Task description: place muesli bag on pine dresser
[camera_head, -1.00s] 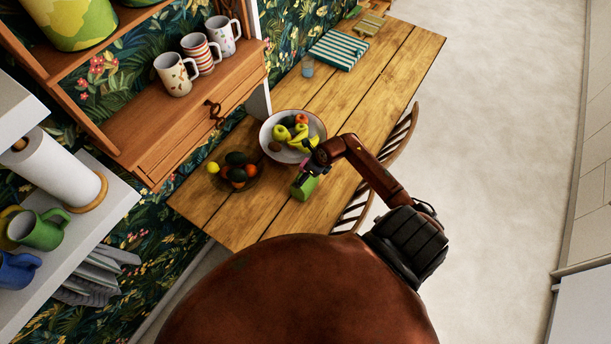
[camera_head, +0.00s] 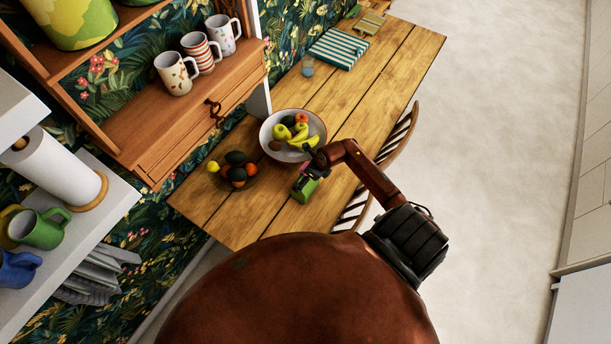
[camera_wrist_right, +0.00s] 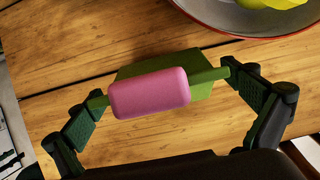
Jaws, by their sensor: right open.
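The muesli bag appears to be the green package with a pink top; its green side (camera_head: 305,189) shows on the wooden table near the front edge, beside the fruit bowl. In the right wrist view its pink top (camera_wrist_right: 150,93) faces the camera, with the green body behind. My right gripper (camera_head: 314,171) is over the bag. In the right wrist view the fingers of this gripper (camera_wrist_right: 162,88) are open, one on each side of the bag; I cannot tell whether they touch it. The pine dresser (camera_head: 150,120) stands at left, with mugs on its shelf. My left gripper is out of view.
A white bowl of fruit (camera_head: 267,137) is close beyond the right gripper. A dark dish of fruit (camera_head: 221,183) lies left of the bag. Three mugs (camera_head: 200,55) take up part of the dresser's shelf; bare wood shows left of them. A chair (camera_head: 402,135) borders the table.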

